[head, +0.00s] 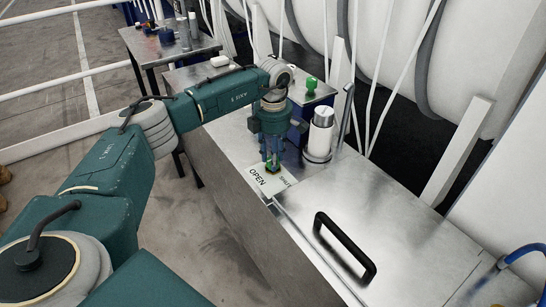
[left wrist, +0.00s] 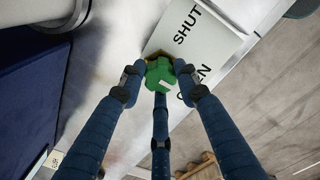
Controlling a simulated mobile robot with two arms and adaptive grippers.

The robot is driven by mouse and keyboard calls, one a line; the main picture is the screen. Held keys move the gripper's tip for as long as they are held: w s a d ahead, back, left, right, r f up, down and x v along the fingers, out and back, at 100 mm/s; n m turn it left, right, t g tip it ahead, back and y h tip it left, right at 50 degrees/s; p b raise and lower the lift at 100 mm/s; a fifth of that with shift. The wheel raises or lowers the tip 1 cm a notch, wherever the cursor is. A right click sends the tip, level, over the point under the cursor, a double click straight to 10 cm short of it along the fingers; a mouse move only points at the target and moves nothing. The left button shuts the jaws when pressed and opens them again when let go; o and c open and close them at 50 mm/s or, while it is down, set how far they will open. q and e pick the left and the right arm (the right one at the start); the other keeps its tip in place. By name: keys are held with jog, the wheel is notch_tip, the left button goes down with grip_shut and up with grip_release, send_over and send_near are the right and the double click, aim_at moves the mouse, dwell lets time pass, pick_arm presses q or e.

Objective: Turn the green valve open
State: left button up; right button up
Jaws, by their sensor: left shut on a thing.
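The green valve (left wrist: 160,75) is a lobed knob with a small white mark on the side nearer the word OPEN in the left wrist view. A pale plate (left wrist: 207,40) beside it reads SHUT and OPEN, with OPEN partly covered by a finger; the plate also shows in the head view (head: 258,180). My left gripper (head: 271,164) points down at the valve from above. Its blue fingers (left wrist: 157,80) are closed around the knob, touching it from several sides. In the head view the fingers mostly hide the valve. My right gripper is not in view.
The metal bench (head: 400,205) carries a lid with a black handle (head: 345,247) in front. A white cylinder (head: 321,135) and a dark blue box (head: 318,98) with a green knob (head: 311,85) stand behind my gripper. Another table (head: 150,45) is at back left.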

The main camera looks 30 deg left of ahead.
pick_arm(q)
jog(key=shift+w+r, duration=0.1)
jog(key=shift+r, duration=0.05)
jog(key=o, duration=1.1)
jog(key=shift+o, duration=0.2)
notch_tip(320, 180, up, 12)
jog(key=shift+s, duration=0.25)
jog(key=shift+d, duration=0.1)
